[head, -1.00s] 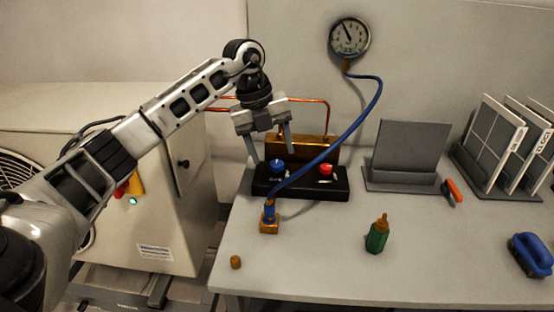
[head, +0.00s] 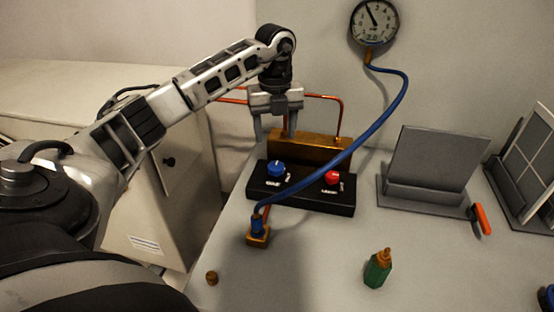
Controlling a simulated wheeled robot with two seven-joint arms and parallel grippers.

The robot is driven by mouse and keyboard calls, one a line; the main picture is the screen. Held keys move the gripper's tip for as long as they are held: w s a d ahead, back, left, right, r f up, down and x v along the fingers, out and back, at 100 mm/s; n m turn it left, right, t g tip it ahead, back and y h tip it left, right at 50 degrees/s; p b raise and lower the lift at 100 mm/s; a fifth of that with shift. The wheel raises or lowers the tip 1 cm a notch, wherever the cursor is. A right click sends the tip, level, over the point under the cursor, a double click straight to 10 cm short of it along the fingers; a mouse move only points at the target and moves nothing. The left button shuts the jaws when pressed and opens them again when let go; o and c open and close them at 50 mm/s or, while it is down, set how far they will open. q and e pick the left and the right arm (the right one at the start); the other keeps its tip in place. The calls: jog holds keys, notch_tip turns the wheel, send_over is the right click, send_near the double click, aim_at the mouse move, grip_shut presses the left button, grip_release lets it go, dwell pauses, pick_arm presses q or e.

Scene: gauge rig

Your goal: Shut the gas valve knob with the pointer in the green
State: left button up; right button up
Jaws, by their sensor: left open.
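The manifold's black base (head: 315,199) carries a blue knob (head: 276,168) at left and a red knob (head: 332,178) at right. The label under the blue knob seems to read GAS, but it is small. A round gauge (head: 374,22) hangs on the back wall. Its needle points up and slightly left; I cannot make out a green zone. A blue hose (head: 381,115) runs from the gauge to a brass fitting (head: 258,237). My left gripper (head: 275,136) is open and empty, fingers down, above and behind the blue knob, apart from it. My right gripper is out of view.
A brass block (head: 310,147) with copper pipes stands behind the knobs. The hose crosses before the base. A grey stand (head: 428,165), an orange-handled tool (head: 482,219), a green bottle (head: 378,268) and a brass cap (head: 211,278) are on the table. The front middle is clear.

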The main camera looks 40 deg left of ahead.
aim_at(276, 165)
pick_arm(q)
notch_tip(276, 165, down, 10)
jog(key=shift+w+r+p, duration=0.1)
jog(key=shift+p, duration=0.35)
jog(key=shift+c, duration=0.2)
